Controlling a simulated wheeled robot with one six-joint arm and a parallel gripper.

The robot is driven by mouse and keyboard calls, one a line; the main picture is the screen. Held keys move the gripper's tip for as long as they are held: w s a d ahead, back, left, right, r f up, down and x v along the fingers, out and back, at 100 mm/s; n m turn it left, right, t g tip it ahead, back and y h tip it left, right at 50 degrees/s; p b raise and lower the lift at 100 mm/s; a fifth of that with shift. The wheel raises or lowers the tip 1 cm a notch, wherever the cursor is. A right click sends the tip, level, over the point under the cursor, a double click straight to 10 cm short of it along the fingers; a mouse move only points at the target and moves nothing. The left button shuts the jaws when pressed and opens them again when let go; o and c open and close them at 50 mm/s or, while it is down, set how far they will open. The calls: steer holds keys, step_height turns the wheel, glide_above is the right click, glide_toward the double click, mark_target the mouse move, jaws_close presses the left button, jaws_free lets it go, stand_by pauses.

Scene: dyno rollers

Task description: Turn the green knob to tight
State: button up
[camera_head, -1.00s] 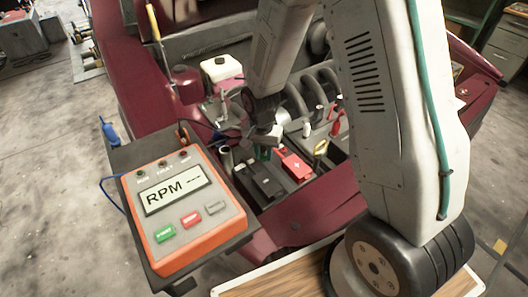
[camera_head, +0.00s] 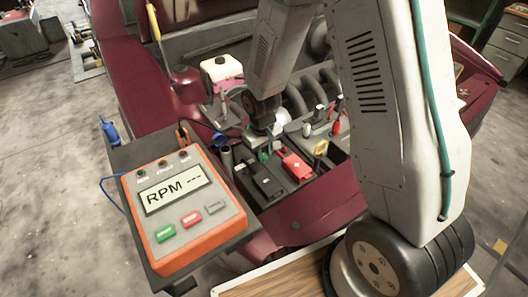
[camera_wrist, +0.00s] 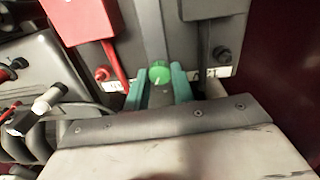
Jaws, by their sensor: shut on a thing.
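The green knob (camera_wrist: 159,74) is round, with a pale pointer line on its top. In the wrist view it sits between the teal fingers of my gripper (camera_wrist: 160,85), which are closed around its sides. In the head view my gripper (camera_head: 264,140) reaches down into the engine bay by the battery, and a bit of green shows there; the knob is mostly hidden by my arm. I cannot read any tight marking beside the knob.
A red terminal cover (camera_head: 294,166) and a black one (camera_head: 265,180) lie close by. An orange RPM meter (camera_head: 183,205) stands at the left. A white-capped pink reservoir (camera_head: 222,72) and curved pipes (camera_head: 300,100) are behind.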

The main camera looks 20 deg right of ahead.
mark_target(264, 157)
steer(key=n, duration=0.6)
stand_by(0.6)
steer(key=o, duration=1)
steer(key=shift+r, duration=0.1)
step_height(264, 157, up, 7)
steer(key=shift+s, duration=0.1)
steer(key=shift+r, duration=0.35)
steer(key=shift+s, duration=0.1)
